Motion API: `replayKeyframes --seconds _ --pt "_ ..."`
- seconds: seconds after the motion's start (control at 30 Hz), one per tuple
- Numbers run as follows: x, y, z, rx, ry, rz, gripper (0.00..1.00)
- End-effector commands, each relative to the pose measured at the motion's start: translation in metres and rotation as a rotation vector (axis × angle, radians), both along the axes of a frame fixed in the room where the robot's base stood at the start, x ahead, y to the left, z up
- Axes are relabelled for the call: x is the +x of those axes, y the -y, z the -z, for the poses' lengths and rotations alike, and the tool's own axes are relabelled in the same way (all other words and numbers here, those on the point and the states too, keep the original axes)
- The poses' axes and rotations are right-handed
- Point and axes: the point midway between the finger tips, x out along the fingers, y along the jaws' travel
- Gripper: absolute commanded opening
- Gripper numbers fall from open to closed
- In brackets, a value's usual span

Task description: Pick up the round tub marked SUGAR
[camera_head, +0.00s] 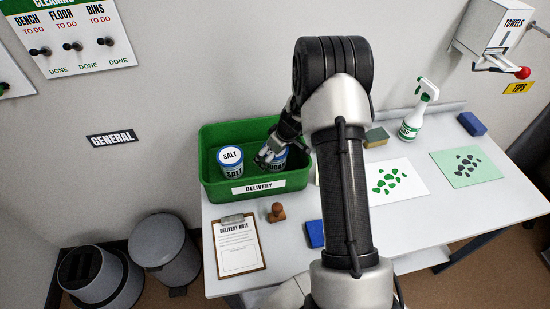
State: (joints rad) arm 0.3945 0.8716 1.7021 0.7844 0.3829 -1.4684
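The round tub marked SUGAR (279,164) stands in the right part of the green DELIVERY tray (258,194). It is white and blue, and its top is largely hidden by my gripper (264,157). My gripper reaches down into the tray at the tub, with its fingers at the tub's upper left. I cannot tell whether the fingers are closed on it or only beside it. A similar tub marked SALT (231,162) stands upright in the left part of the same tray, apart from the SUGAR tub.
A clipboard (238,247) and a wooden stamp (276,212) lie in front of the tray. A sponge (376,137), a spray bottle (417,112) and sheets with green (405,165) and dark pieces (488,161) are to the right. My arm hides the bench's middle.

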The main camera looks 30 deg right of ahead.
Motion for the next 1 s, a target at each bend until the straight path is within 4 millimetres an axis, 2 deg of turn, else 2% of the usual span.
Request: replayKeyframes --seconds 0.27,1.0 --pt "0.0019 -0.0002 0.0032 -0.001 0.001 0.000 0.89" --pt "0.0019 0.0000 0.0028 -0.001 0.001 0.000 0.40"
